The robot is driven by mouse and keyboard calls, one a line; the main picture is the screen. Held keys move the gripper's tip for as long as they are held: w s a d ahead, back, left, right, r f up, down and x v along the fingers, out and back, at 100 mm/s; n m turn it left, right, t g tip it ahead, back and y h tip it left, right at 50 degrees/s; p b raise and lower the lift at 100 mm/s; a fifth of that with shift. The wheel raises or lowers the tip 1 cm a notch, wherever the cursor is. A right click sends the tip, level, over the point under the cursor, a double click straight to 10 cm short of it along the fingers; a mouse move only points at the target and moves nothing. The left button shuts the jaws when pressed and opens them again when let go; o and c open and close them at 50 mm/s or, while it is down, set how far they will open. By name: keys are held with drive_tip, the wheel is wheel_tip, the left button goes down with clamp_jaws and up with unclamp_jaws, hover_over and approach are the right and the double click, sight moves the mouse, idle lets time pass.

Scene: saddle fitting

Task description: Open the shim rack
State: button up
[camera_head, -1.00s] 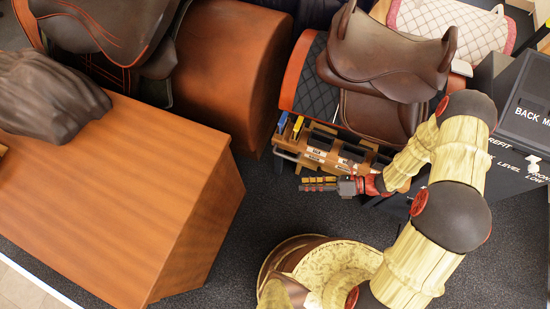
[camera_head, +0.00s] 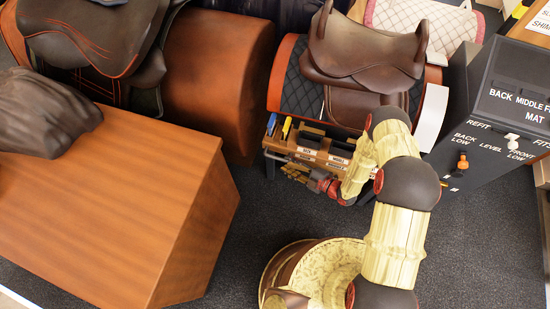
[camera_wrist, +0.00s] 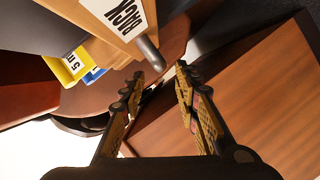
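The shim rack (camera_head: 312,146) is a low wooden unit with labelled dark slots, in front of a saddle stand in the head view. A grey bar handle (camera_head: 277,156) runs along its front. In the wrist view the rack's tan front (camera_wrist: 97,22) carries a "BACK" label, and the grey handle (camera_wrist: 149,50) juts toward my fingertips. My gripper (camera_head: 297,172) is at the rack's front side; it also shows in the wrist view (camera_wrist: 159,76). Its fingers are apart with nothing held. The handle's end appears near the gap between the fingertips; contact cannot be told.
A wooden bench (camera_head: 130,200) lies left, a dark labelled console (camera_head: 490,130) right. Grey carpet is open between the bench and the rack.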

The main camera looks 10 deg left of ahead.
sight(276, 158)
drive_tip(key=b+x, duration=0.2)
drive_tip(key=x, duration=0.5)
drive_tip(key=shift+w+a, duration=0.1)
drive_tip(key=shift+a, duration=0.1)
drive_tip(key=shift+c, duration=0.2)
drive_tip(key=c, duration=0.7)
drive_tip(key=shift+f, duration=0.1)
clamp_jaws()
